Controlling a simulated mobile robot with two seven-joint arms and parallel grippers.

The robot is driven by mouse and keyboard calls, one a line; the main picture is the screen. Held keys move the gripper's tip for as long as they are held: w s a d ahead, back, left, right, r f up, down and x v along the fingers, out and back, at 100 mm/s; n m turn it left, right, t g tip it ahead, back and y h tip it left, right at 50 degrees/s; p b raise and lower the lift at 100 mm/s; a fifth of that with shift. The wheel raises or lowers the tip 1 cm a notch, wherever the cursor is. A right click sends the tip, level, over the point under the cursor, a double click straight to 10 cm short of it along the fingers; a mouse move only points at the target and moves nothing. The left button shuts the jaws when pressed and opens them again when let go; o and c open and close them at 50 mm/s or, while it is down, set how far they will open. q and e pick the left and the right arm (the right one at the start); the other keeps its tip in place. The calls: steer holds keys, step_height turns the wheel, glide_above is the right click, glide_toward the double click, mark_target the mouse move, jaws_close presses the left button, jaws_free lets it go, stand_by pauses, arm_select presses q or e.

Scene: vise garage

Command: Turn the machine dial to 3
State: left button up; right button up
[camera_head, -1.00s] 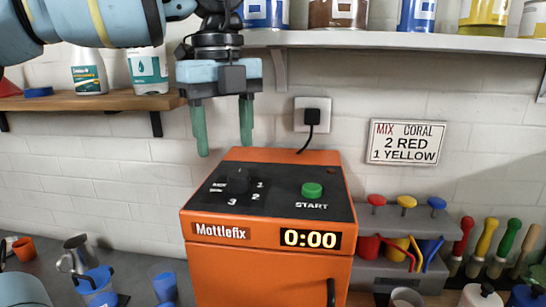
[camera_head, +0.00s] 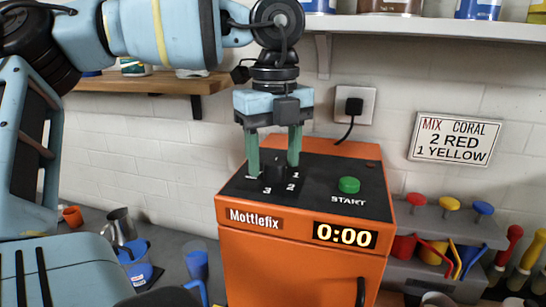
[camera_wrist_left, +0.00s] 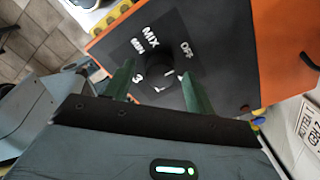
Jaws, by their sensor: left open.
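The orange Mottlefix machine (camera_head: 300,262) stands on the counter with a black sloping top. Its black dial (camera_head: 274,168) has the labels 1, 2 and 3 visible beside it. My left gripper (camera_head: 273,165) points down, its green fingers open on either side of the dial. In the left wrist view the dial (camera_wrist_left: 159,70) lies between the two fingertips, with MIN, MIX, OFF and 3 around it. I cannot tell whether the fingers touch it or where it points. The green START button (camera_head: 349,185) is to the right; the display (camera_head: 345,235) reads 0:00.
A wall plug (camera_head: 353,107) and shelf (camera_head: 440,27) are behind. A sign (camera_head: 457,139) reads MIX CORAL, 2 RED, 1 YELLOW. A grey dispenser (camera_head: 450,228) with coloured knobs stands right. A metal jug (camera_head: 121,226) and blue cups stand left.

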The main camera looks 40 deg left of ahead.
arm_select(q)
steer(key=shift+f, duration=0.5)
steer(key=c, duration=1)
